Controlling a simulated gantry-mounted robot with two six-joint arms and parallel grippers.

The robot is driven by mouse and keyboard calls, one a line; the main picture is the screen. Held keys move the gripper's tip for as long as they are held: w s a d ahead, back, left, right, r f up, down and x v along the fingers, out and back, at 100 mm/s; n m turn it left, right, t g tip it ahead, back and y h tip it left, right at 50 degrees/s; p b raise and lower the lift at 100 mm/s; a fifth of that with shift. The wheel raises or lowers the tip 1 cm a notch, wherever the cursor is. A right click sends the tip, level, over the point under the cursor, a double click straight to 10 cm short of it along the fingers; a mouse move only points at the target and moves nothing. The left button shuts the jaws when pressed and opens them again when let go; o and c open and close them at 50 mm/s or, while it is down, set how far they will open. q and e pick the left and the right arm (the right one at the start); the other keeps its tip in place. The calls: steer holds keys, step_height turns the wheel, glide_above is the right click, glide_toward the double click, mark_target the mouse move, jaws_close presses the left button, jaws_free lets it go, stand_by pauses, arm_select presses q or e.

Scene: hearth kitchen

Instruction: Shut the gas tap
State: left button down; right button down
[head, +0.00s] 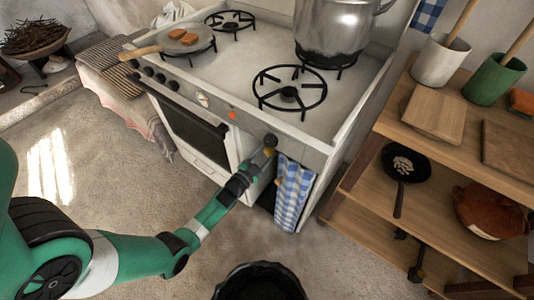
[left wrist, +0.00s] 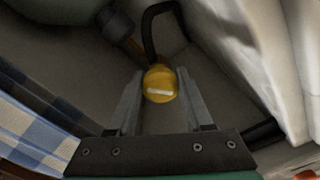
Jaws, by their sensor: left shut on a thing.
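The gas tap shows in the left wrist view as a round yellow knob (left wrist: 160,84) with a pale bar across its face. My left gripper (left wrist: 158,86) has one grey finger on each side of the knob and is shut on it. In the head view my left gripper (head: 264,158) is at the front right of the stove (head: 205,125), below its front edge and beside the blue checked cloth. The tap is small and partly covered there. My right gripper is in neither view.
A dark hose (left wrist: 150,32) curves behind the knob, near a rounded grey-green body (left wrist: 112,22). The blue checked cloth (head: 292,195) hangs just right of my gripper. A big metal pot (head: 333,35) stands on the stove. Wooden shelves (head: 365,205) stand at right.

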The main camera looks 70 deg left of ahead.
arm_select(q)
steer(key=m, duration=0.4)
steer(key=shift+r, duration=0.1)
steer(key=shift+s+a+m, duration=0.1)
steer(key=shift+m, duration=1.7)
steer(key=shift+c, duration=1.5)
jaws_free()
